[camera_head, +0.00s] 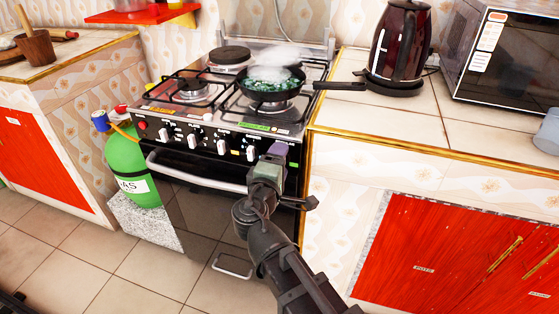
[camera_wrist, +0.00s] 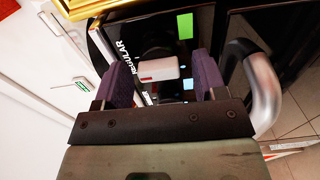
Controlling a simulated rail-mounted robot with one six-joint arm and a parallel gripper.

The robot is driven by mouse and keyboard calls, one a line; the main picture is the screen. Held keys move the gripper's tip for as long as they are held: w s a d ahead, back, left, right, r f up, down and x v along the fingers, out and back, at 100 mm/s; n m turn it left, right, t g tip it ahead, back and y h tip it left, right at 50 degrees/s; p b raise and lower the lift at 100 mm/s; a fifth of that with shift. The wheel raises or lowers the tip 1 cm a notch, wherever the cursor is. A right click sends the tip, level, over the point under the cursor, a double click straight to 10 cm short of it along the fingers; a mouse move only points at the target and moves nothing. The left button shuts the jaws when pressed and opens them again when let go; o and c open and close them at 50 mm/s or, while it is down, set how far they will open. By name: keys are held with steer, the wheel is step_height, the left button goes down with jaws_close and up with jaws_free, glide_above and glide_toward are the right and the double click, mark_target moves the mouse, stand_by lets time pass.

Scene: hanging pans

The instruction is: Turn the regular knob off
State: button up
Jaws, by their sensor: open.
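The regular knob (camera_wrist: 157,71) is a white knob with a red mark on a black panel, beside the printed word "REGULAR" in the wrist view. It lies between the two purple fingers of my open gripper (camera_wrist: 157,60), which are apart from each other with a gap on each side of the knob. In the head view, my gripper (camera_head: 277,151) is at the right end of the stove's front panel, beside the rightmost white knob (camera_head: 251,153). Whether the fingertips touch the panel is unclear.
A frying pan (camera_head: 270,92) with greenish food steams on the right front burner. The oven handle (camera_head: 195,172) runs below the knobs and shows close on the right in the wrist view (camera_wrist: 262,85). A green gas bottle (camera_head: 128,165) stands left; a kettle (camera_head: 400,45) is right.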

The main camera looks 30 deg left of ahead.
steer(key=v, duration=1)
steer(key=shift+s, duration=0.2)
steer(key=shift+d, duration=0.1)
steer(key=w+d+f+m+g+h, duration=0.45)
steer(key=d+f+g, duration=0.2)
steer(key=d, duration=0.25)
steer(key=w+d+f+m+g+h, duration=0.3)
steer(key=d+f+m+g, duration=0.25)
steer(key=d+f, duration=0.3)
steer(key=w+d+f+m+g+y, duration=0.15)
steer(key=d+m, duration=0.25)
steer(key=d, duration=0.5)
steer(key=w+d+m+g, duration=0.2)
steer(key=d+m, duration=0.1)
steer(key=d, duration=0.7)
steer(key=w+d+f+m+g+y, duration=0.15)
steer(key=d+m, duration=0.25)
steer(key=d, duration=0.5)
step_height(320, 180, up, 32)
steer(key=p, duration=3.1)
steer(key=shift+w+d, duration=0.3)
steer(key=shift+d, duration=0.1)
